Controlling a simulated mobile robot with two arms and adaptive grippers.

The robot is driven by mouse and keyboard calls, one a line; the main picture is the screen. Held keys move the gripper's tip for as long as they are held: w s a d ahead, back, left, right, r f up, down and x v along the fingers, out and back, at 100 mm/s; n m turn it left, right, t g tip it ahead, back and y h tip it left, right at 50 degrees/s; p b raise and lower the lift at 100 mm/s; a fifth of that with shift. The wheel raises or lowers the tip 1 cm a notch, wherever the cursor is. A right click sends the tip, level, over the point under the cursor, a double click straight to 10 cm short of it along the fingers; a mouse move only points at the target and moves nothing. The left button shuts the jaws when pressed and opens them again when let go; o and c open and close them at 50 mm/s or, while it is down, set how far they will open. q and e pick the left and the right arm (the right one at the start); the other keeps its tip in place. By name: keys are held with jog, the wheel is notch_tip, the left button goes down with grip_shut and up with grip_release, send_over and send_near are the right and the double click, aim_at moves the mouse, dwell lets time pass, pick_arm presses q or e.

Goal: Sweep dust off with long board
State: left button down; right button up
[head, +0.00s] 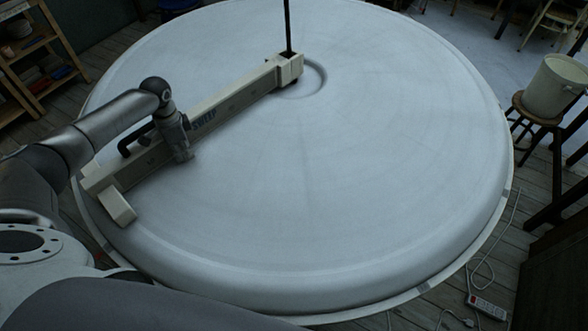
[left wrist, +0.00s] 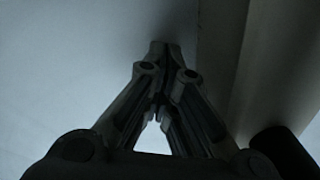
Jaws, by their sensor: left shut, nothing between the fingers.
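The long board (head: 235,98) is beige, with dark "SWEEP" lettering and a black handle (head: 132,139). It lies across the big round white plaster disc (head: 340,200), from the left rim to a dark upright rod (head: 287,25) near the centre. My left gripper (head: 183,155) points down at the board's near side and hides part of it. In the left wrist view the gripper (left wrist: 160,55) is shut and empty, with the board's pale side (left wrist: 275,60) to its right. I cannot tell whether they touch. The disc has faint streaks; dust is hard to make out. My right gripper is not in view.
A white bucket (head: 555,87) stands on a wooden stool (head: 535,115) at the right. A wooden shelf (head: 40,50) is at the upper left. A power strip (head: 487,306) and cables lie on the plank floor at the lower right. The disc's right half is clear.

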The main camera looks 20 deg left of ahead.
pick_arm(q)
jog(key=shift+w+a+b, duration=0.2)
jog(key=shift+a+b, duration=0.2)
jog(key=shift+a, duration=0.1)
jog(key=shift+w+a+b, duration=0.2)
jog(key=shift+a+b, duration=0.2)
jog(key=shift+a, duration=0.05)
jog(key=shift+s+d+p, duration=0.1)
jog(key=shift+p, duration=0.3)
jog(key=shift+s+d+p, duration=0.25)
jog(key=shift+d+p, duration=0.6)
jog(key=shift+p, duration=0.05)
notch_tip(320, 180, up, 3)
jog(key=p, duration=0.2)
jog(key=shift+f+p, duration=0.15)
jog(key=shift+p, duration=0.2)
notch_tip(320, 180, up, 10)
